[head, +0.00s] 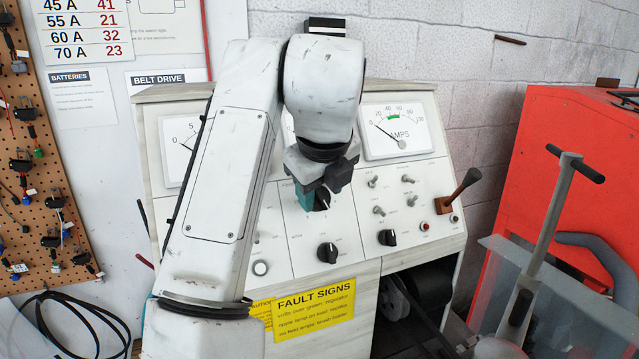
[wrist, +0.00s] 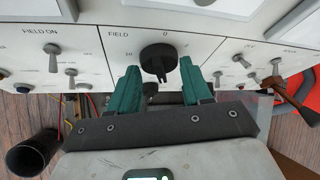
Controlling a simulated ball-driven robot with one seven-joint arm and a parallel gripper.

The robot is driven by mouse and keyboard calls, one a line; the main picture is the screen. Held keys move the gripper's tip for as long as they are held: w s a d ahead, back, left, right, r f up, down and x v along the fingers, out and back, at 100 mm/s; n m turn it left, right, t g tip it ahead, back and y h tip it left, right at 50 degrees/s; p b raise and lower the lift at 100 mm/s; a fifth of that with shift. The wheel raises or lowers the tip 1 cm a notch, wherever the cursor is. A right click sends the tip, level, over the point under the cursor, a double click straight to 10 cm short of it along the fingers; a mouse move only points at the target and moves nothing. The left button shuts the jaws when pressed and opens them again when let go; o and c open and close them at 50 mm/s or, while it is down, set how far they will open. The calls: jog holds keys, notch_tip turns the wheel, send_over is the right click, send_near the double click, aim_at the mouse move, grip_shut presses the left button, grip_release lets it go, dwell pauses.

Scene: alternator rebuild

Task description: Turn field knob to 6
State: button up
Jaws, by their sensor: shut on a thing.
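The black field knob (wrist: 158,58) sits on the white panel under the word FIELD in the wrist view. A 0 shows above it and a 10 to its left; its narrow part seems to point down, but the exact mark is unclear. My gripper (wrist: 160,68) has its teal fingers on either side of the knob and is shut on it. In the head view my gripper (head: 318,205) is at the middle of the sloping panel, and my arm and fingers hide most of the knob and its scale.
Two other black knobs, one below (head: 327,252) and one to the right (head: 387,238), sit close by. Toggle switches (head: 379,210) and a brown-handled lever (head: 459,188) stick out at the right. An amps meter (head: 396,131) is above.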

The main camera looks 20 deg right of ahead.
jog(key=shift+f, duration=0.15)
dwell(0.4)
jog(key=o, duration=1)
jog(key=b+v, duration=0.1)
jog(key=v, duration=1)
jog(key=shift+w+d, duration=0.1)
jog(key=shift+d, duration=0.1)
